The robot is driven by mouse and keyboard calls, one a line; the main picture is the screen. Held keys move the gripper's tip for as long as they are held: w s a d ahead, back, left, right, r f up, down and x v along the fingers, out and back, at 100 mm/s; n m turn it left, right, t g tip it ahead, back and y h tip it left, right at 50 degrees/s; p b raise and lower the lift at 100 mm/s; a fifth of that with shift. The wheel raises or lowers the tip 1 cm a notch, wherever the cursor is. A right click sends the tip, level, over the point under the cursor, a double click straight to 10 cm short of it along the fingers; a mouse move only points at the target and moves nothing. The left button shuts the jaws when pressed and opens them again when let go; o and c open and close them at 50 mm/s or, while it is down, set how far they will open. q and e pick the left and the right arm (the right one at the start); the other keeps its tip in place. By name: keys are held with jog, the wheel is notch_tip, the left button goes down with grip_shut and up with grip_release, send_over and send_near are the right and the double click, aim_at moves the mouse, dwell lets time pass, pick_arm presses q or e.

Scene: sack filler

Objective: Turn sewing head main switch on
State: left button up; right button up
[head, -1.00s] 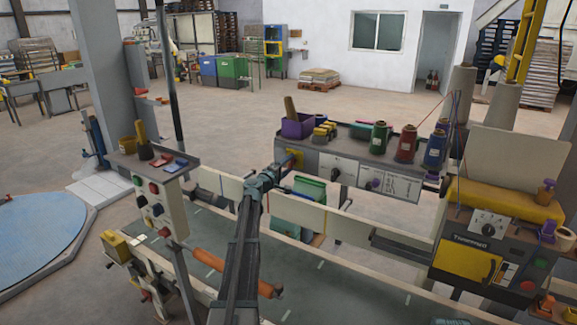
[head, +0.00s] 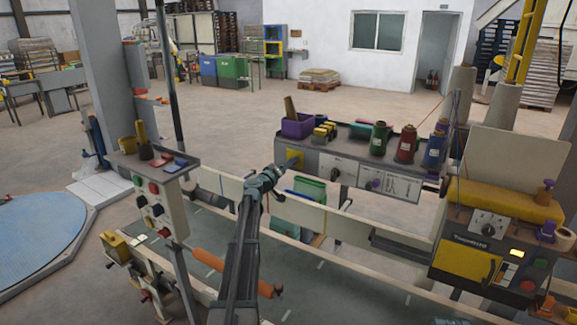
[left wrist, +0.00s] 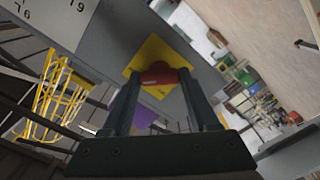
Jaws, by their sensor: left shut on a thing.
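The main switch is a red rotary knob (left wrist: 158,75) on a yellow plate (left wrist: 150,52), seen close in the left wrist view. In the head view the yellow plate (head: 297,157) is at the left end of the grey control box (head: 340,168). My left gripper (head: 290,164) reaches it from the front, and its fingers (left wrist: 160,88) are shut on the knob from both sides. The fingers partly hide the knob in the head view. The sewing head (head: 470,250) at the right has an amber lamp lit. My right gripper is not in view.
Thread spools (head: 406,144) and a purple bin (head: 298,125) stand on the shelf above the box. A conveyor with pale side rails (head: 340,222) runs below my arm. A button panel (head: 160,208) stands to the left.

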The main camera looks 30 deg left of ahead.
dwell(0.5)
pick_arm(q)
jog(key=o, duration=1.4)
jog(key=shift+s, duration=0.1)
jog(key=s, duration=1.3)
jog(key=shift+s+d, duration=0.35)
